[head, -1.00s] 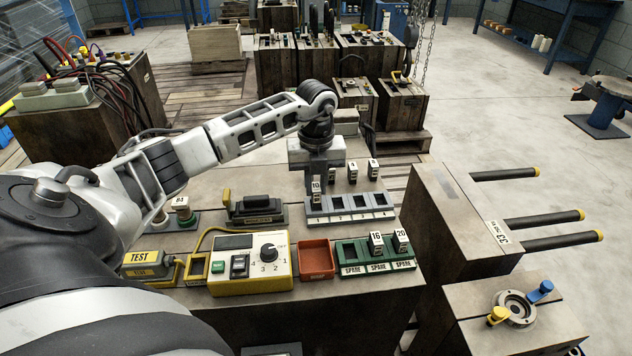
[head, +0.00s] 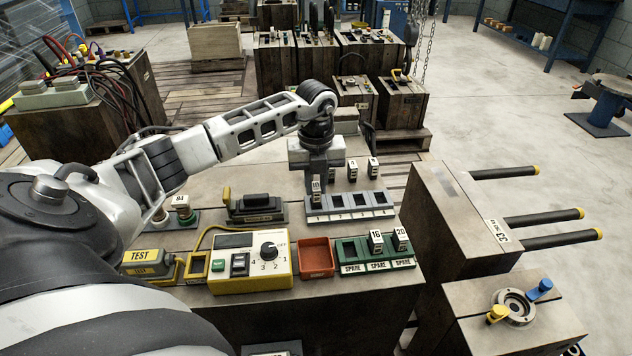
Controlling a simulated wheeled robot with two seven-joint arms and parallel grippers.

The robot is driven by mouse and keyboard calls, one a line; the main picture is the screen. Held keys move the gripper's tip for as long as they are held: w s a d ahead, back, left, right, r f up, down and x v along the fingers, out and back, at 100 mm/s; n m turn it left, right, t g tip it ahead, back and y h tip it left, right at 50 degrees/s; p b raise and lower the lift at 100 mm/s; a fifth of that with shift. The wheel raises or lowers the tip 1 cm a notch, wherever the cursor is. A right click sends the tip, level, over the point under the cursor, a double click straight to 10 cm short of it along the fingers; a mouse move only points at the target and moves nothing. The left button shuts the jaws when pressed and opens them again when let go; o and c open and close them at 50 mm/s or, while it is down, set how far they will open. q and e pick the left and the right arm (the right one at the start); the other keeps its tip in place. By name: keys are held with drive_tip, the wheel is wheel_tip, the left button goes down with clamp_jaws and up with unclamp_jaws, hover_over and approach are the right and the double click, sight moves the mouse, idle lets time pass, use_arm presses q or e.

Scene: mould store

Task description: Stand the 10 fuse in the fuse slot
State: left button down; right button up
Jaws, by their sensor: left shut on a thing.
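My left gripper (head: 317,174) points down over the left end of a grey block (head: 350,214) with a row of slots. It is shut on the 10 fuse (head: 316,190), a dark piece with a white label. The fuse is upright at the leftmost slot; I cannot tell whether its foot is inside or just above. The other slots in that row look empty. A yellow-framed slot (head: 197,266) beside the yellow tester is also empty. My right gripper is out of view.
Two labelled fuses (head: 353,173) (head: 373,168) stand behind the grey block. The green spare rack (head: 350,268) holds the 16 fuse (head: 376,241) and the 20 fuse (head: 400,238).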

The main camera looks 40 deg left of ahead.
use_arm(q)
drive_tip(key=shift+f+b, duration=0.5)
drive_tip(key=shift+f, duration=0.4)
drive_tip(key=c, duration=1.3)
unclamp_jaws()
drive_tip(key=c, duration=0.3)
drive_tip(key=shift+r, duration=0.15)
drive_tip(key=shift+r+p, duration=0.65)
drive_tip(key=shift+p, duration=0.05)
